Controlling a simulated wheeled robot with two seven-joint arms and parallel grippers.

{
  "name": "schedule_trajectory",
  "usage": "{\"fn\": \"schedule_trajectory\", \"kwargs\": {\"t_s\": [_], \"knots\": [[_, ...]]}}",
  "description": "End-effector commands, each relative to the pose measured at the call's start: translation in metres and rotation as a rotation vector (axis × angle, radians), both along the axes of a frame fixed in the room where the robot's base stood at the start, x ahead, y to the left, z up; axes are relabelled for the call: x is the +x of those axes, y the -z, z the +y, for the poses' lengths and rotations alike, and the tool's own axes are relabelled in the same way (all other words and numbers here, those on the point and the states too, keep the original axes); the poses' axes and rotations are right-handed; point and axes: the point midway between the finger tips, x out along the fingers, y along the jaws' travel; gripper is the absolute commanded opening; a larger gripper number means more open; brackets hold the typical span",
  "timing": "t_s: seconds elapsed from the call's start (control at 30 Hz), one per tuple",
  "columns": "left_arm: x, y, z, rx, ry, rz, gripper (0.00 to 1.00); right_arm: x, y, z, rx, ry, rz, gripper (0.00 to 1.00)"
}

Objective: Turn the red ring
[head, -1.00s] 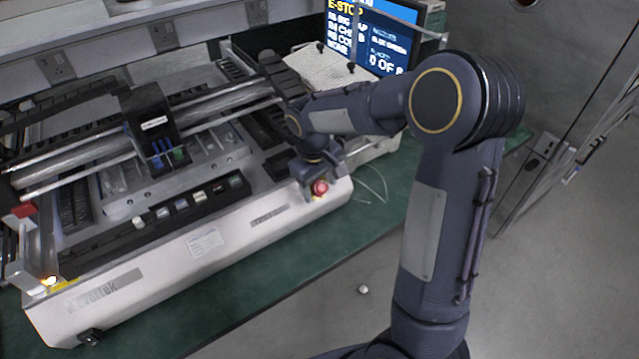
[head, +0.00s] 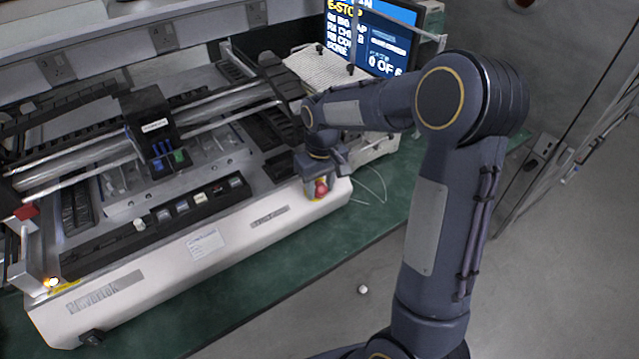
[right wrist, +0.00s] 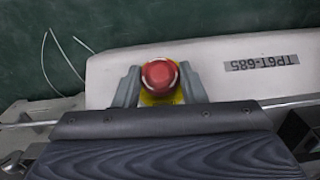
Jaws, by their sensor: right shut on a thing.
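The red knob (head: 321,189), which looks like an emergency-stop button on a yellow base, sits at the front right corner of the white machine (head: 215,240). My right gripper (head: 318,183) is at the knob, coming from above and behind. In the right wrist view the red knob (right wrist: 160,75) lies between the two grey fingers (right wrist: 160,88), one on each side, and the gripper is shut on it. The yellow base (right wrist: 161,98) shows partly below the knob. A separate ring cannot be made out. My left gripper is not in view.
The machine stands on a green bench (head: 390,210) with thin white cables (head: 375,182) to the right of the knob. A black carriage (head: 152,125) on rails is at left. A screen (head: 370,35) stands behind. A small white object (head: 363,289) lies on the floor.

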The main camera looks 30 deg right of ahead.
Motion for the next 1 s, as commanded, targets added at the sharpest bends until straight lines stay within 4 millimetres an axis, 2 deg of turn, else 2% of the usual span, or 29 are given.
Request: {"fn": "schedule_trajectory", "kwargs": {"t_s": [0.5,1.0], "knots": [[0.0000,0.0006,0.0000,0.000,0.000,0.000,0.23,0.0002,0.0013,-0.0055,0.300,0.255,0.021,0.15],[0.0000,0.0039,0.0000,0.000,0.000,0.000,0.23,0.0000,0.0011,-0.0059,0.403,0.340,0.028,0.15]]}}
